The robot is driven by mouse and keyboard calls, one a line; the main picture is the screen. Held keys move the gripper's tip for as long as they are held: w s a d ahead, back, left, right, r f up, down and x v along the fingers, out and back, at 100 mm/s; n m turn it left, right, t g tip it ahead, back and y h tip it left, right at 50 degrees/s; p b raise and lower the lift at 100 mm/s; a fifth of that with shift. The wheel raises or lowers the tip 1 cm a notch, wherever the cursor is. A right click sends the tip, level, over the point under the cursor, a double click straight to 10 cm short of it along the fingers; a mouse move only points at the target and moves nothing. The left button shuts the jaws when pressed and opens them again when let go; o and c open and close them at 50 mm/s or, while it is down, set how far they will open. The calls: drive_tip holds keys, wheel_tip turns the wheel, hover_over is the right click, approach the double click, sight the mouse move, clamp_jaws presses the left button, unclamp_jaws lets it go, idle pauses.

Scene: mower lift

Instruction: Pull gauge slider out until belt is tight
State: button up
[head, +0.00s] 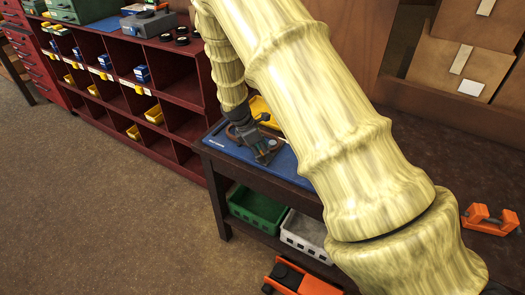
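My gripper (262,143) is small and dark at the end of my pale yellow arm. It points down at the blue top of a dark workbench (216,157). A brownish, flat part (270,156) lies on the blue surface right under my fingertips. I cannot tell whether the gripper touches it or whether its fingers are open or shut. The gauge slider and the belt cannot be made out at this size. My arm hides the right part of the bench top.
A dark red cubby shelf (185,90) with yellow and blue bins stands left of the bench. A green crate (257,210) and a grey crate (305,233) sit on the bench's lower shelf. An orange object (300,281) is at the bottom edge. The brown floor at left is clear.

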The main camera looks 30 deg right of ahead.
drive_tip(key=v, duration=1.2)
drive_tip(key=shift+f, duration=0.1)
idle(0.4)
